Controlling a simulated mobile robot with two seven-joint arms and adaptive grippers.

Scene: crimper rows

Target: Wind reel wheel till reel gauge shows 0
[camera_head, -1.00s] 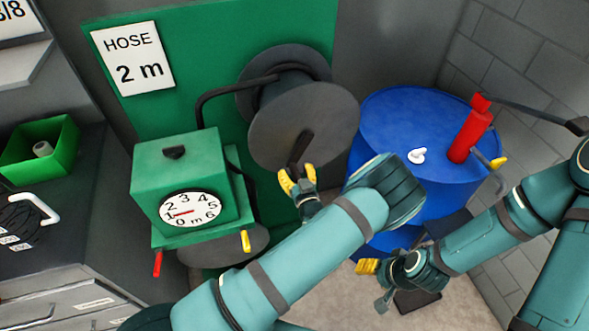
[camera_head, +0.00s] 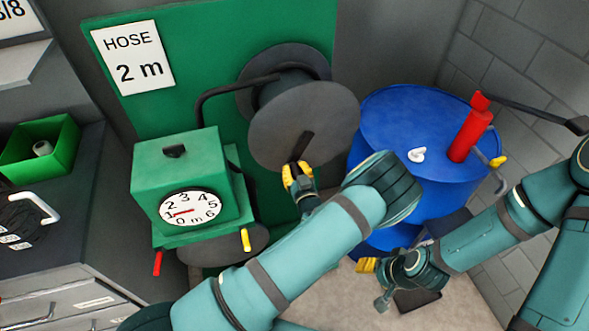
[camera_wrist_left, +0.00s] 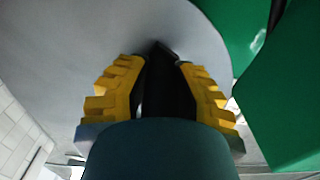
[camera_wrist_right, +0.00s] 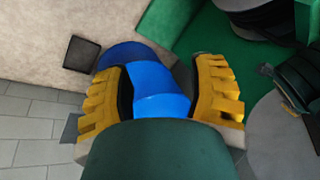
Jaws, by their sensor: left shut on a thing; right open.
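The reel wheel (camera_head: 275,128) is a large dark grey disc on the green panel, with a black handle (camera_head: 304,143) on its face. My left gripper (camera_head: 298,172) is shut on the lower end of that handle; the left wrist view shows the dark handle (camera_wrist_left: 167,80) between its yellow fingers. The reel gauge (camera_head: 190,208) is a white round dial on a green box, numbered 0 to 6 m. Its red needle points left, close to the 1. My right gripper (camera_head: 372,275) is open and low, in front of the blue drum, away from the reel.
A blue drum (camera_head: 400,110) with a red cylinder (camera_head: 470,130) on top stands right of the reel. The green gauge box (camera_head: 175,165) has a red and a yellow lever below. A sign (camera_head: 133,57) reads HOSE 2 m. A green bin (camera_head: 62,135) is at left.

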